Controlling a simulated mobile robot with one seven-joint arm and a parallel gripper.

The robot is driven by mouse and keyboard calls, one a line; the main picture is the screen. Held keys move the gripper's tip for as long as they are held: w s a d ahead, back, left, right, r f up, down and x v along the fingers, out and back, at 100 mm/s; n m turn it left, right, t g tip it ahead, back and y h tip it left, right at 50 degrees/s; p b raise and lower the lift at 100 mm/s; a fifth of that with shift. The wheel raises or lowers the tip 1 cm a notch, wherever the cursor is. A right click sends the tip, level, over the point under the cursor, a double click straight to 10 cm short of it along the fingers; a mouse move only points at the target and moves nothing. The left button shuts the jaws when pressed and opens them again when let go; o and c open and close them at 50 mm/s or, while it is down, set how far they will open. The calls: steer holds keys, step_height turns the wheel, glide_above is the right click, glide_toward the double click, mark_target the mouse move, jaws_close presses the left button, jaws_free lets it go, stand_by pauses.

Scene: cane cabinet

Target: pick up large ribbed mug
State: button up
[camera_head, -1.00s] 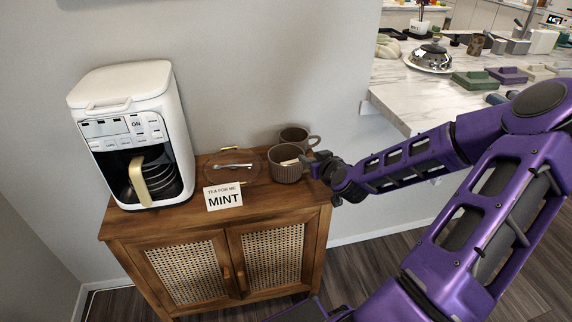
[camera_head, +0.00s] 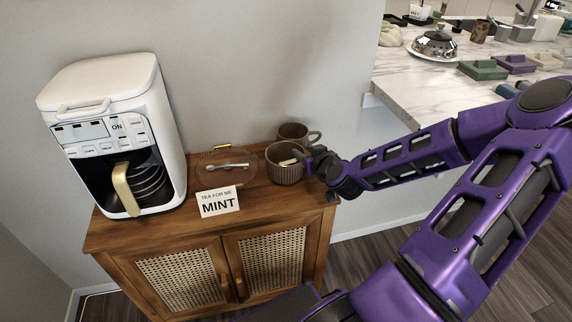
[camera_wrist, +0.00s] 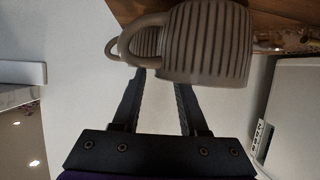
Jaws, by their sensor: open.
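The large ribbed mug (camera_head: 286,170) is grey-brown and stands upright on the right end of the cabinet top. In the wrist view the ribbed mug (camera_wrist: 203,45) is large at the top, with its handle to the left. My gripper (camera_head: 312,160) is at the mug's right side. In the wrist view my gripper (camera_wrist: 160,82) has its two fingers apart, with their tips just by the mug's lower edge and handle. Nothing is held. Whether the tips touch the mug cannot be told.
A second mug (camera_head: 298,132) stands close behind the ribbed one. A glass plate with a spoon (camera_head: 226,167), a MINT card (camera_head: 217,202) and a white coffee maker (camera_head: 115,130) stand left on the wooden cabinet (camera_head: 160,228). A marble counter (camera_head: 408,82) is at the right.

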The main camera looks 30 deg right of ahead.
jaws_close()
steer(key=shift+s+a+f, duration=0.15)
steer(key=shift+f, duration=0.05)
stand_by(1.1)
